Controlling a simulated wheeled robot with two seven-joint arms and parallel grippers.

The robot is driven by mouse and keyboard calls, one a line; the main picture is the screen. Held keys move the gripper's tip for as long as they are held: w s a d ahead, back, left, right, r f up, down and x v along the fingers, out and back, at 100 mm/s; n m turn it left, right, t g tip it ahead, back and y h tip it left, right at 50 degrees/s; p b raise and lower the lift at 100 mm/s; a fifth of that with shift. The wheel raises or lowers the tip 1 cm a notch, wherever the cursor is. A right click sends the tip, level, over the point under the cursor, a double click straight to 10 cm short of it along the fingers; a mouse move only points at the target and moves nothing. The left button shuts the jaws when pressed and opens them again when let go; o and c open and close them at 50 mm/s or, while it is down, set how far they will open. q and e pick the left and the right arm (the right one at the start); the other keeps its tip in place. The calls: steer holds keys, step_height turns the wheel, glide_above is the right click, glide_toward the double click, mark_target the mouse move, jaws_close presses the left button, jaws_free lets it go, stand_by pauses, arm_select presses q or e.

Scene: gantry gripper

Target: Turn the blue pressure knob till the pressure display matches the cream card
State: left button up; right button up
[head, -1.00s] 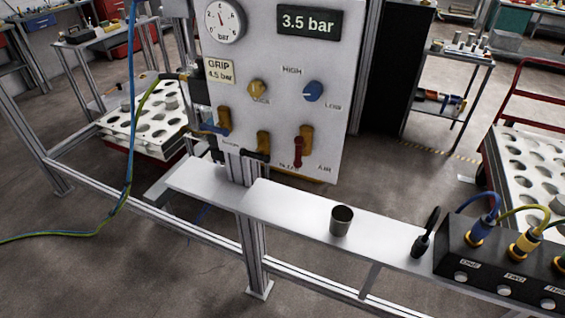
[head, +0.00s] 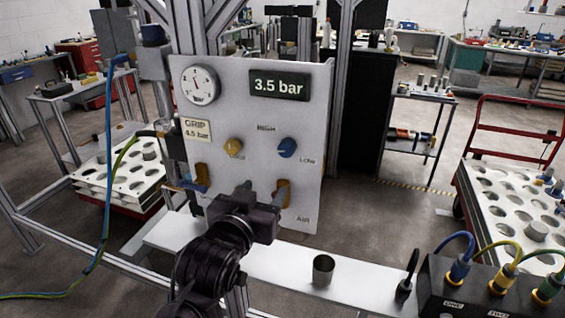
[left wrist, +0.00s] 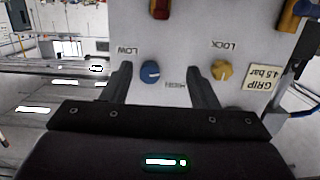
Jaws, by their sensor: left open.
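The panel's blue knob (head: 287,147) sits between HIGH and LOW labels, its white mark too small to read well. The pressure display (head: 279,86) reads 3.5 bar. The cream card (head: 197,131) reads GRIP 4.5 bar. My left gripper (head: 262,198) is open and empty, in front of the lower panel, below the blue knob in the head view. In the left wrist view, which is upside down, the blue knob (left wrist: 150,72) shows between the open fingers (left wrist: 158,75), apart from them. My right gripper is out of view.
A yellow LOCK knob (head: 234,147) sits left of the blue one. A round gauge (head: 200,84) is above the card. Orange valve levers line the lower panel, partly hidden by my arm. A metal cup (head: 323,269) stands on the shelf beside a cable box (head: 455,290).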

mark_target(285, 152)
arm_select(q)
steer(key=shift+t+h, duration=0.4)
steer(key=shift+t, duration=0.3)
steer(key=w+d+r+p, duration=0.1)
steer(key=w, duration=0.1)
steer(key=w+d+r+p, duration=0.1)
steer(key=w, duration=0.1)
steer(key=w+d+r+p, duration=0.1)
steer(key=w+r, duration=0.1)
steer(key=w, duration=0.1)
steer(key=shift+d, duration=0.25)
steer(key=shift+w+d+f, duration=0.15)
steer(key=shift+w+f, duration=0.05)
steer(key=shift+w, duration=0.3)
steer(key=c, duration=1)
steer(key=shift+o, duration=0.2)
